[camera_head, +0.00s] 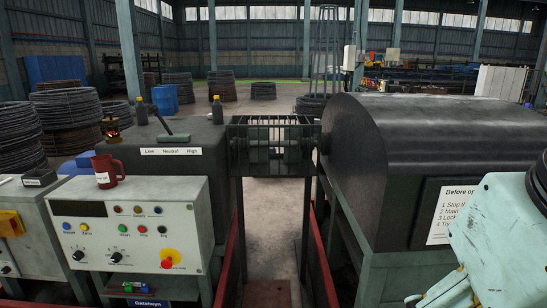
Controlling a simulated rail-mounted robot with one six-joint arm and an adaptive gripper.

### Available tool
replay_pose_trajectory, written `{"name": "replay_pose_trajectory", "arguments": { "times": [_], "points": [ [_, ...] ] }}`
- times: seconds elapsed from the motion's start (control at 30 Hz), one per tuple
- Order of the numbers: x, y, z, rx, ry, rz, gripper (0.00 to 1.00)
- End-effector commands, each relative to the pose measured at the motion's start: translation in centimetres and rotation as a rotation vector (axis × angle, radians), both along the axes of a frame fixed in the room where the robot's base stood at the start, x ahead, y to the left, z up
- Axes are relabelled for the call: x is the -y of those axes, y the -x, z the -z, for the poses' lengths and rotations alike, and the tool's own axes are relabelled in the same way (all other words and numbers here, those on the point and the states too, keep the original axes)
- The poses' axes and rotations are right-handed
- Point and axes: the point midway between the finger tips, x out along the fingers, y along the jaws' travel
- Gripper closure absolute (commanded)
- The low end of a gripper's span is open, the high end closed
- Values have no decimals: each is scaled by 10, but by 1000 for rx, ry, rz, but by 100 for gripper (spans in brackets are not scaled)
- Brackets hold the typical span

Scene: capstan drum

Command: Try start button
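The start button (122,228) is a small green round button on the sloped grey control panel (190,200) at the left. A label below it reads Start. Nothing covers the start button. My pale green arm shows at the lower right edge, far from the panel. My gripper does not show, so I cannot see whether it is open or shut.
A red emergency stop (170,256) on yellow, black knobs (116,257) and a dark display (79,208) share the panel. A red mug (106,171) stands on its top edge.

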Motion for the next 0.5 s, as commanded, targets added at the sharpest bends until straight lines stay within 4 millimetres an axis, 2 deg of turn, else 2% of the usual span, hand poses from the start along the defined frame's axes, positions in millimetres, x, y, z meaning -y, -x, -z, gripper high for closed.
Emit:
{"name": "replay_pose_trajectory", "arguments": {
  "times": [0.07,0.5],
  "points": [
    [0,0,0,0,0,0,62],
    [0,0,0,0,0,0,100]
  ]
}}
